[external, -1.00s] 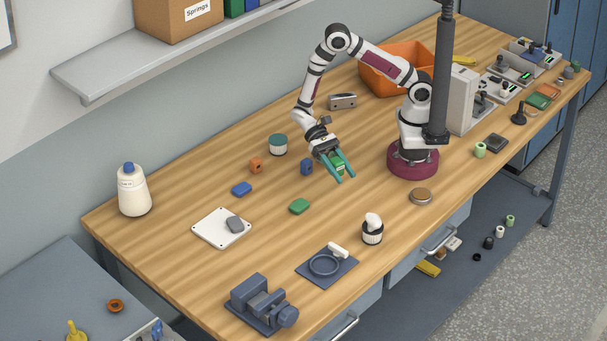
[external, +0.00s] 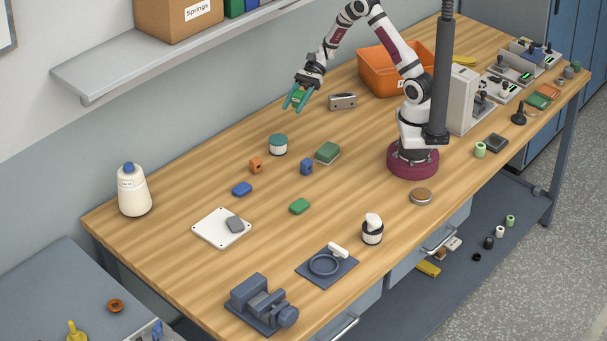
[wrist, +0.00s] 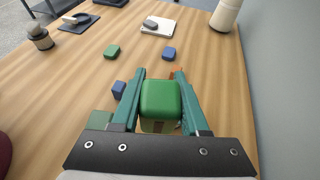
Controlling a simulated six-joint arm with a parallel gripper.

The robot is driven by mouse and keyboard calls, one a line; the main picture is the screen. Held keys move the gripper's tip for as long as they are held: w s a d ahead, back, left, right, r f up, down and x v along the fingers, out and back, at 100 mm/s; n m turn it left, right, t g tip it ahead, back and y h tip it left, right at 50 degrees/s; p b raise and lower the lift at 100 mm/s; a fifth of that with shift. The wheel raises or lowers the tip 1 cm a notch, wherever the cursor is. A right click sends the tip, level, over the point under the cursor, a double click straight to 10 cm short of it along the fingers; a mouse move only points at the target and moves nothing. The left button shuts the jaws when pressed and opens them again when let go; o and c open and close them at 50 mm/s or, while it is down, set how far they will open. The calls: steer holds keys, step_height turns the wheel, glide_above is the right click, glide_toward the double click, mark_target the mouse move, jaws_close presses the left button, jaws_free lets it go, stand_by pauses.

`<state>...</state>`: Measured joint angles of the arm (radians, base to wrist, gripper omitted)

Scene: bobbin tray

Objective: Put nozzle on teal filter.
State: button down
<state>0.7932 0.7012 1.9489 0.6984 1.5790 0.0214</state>
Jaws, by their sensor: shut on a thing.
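My gripper (external: 296,104) is shut on a green block (external: 301,96), high above the back of the table. In the wrist view the green block (wrist: 160,98) sits between the two teal fingers (wrist: 156,76). No nozzle shape can be made out on it. The teal filter (external: 278,146), a white ribbed cylinder with a teal top, stands upright on the table below my gripper, apart from it. In the wrist view the teal filter is hidden, and an orange block (wrist: 178,70) only peeks past the right finger.
Near the filter lie an orange block (external: 256,165), a blue block (external: 306,167) and a green box (external: 327,152). A grey metal part (external: 343,101) and an orange bin (external: 380,75) stand to the right. The shelf (external: 130,65) overhangs at upper left.

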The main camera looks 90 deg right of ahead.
steer(key=d+r+m+t+h, duration=0.1)
steer(key=d+m+t+h, duration=0.1)
steer(key=d, duration=0.4)
glide_above(272, 143)
steer(key=shift+m, duration=0.4)
steer(key=f, duration=0.6)
steer(key=shift+s+d+f, duration=0.2)
steer(key=shift+d+f, duration=0.05)
steer(key=shift+w+a+f, duration=0.1)
steer(key=shift+f, duration=1)
steer(key=shift+w+a+f, duration=0.1)
steer(key=shift+f, duration=0.95)
steer(key=shift+f, duration=0.1)
steer(key=shift+c, duration=2.1)
jaws_free()
